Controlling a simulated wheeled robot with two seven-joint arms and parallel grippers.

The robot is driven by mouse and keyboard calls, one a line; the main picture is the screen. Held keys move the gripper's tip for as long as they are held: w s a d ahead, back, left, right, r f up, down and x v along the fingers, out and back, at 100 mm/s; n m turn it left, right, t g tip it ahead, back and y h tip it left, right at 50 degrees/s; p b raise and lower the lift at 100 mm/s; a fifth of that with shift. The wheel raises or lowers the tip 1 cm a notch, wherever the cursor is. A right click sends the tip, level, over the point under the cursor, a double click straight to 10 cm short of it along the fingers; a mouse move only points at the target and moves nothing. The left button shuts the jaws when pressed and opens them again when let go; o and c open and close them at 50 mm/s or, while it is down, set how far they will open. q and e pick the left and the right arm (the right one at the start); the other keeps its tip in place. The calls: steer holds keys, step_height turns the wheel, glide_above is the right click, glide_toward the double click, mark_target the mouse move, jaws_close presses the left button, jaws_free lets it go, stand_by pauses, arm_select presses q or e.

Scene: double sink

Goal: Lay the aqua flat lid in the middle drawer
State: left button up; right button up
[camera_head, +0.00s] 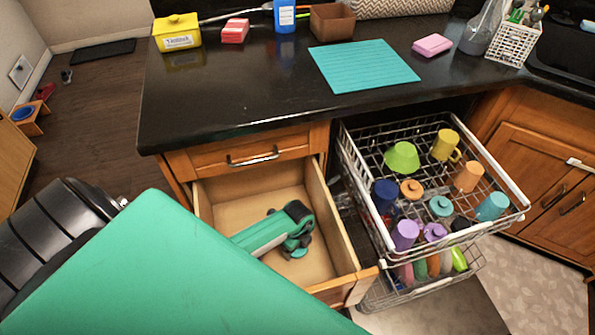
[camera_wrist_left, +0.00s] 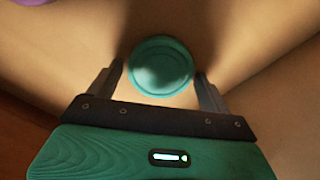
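The middle drawer (camera_head: 233,196) is pulled out below a closed top drawer, and its bare wooden floor shows. My left gripper (camera_wrist_left: 160,85) is down inside it, pointing at its floor; its teal body also shows in the head view. The aqua flat lid (camera_wrist_left: 160,68) is a round disc between my left fingers in the left wrist view, face toward the camera. A narrow gap shows on each side of it, so the fingers look open around it. My right gripper is not in view.
A pulled-out dish rack (camera_head: 490,220) beside the drawer holds cups and knobbed lids. The black counter (camera_head: 230,95) above carries a turquoise mat (camera_head: 365,66), a yellow canister (camera_head: 177,33) and a pink sponge (camera_head: 432,45). My teal arm link covers the lower left of the head view.

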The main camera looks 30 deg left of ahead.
arm_select(q)
steer(key=shift+o, duration=0.4)
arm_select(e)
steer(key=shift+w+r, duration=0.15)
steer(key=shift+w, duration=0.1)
arm_select(q)
steer(key=shift+r, duration=0.2)
step_height(320, 180, up, 12)
steer(key=p, duration=0.1)
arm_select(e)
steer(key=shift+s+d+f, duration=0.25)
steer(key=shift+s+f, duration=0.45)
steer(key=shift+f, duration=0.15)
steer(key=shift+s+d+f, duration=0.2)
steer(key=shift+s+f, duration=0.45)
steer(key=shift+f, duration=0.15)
arm_select(q)
steer(key=shift+r+p, duration=0.1)
steer(key=shift+p, duration=0.2)
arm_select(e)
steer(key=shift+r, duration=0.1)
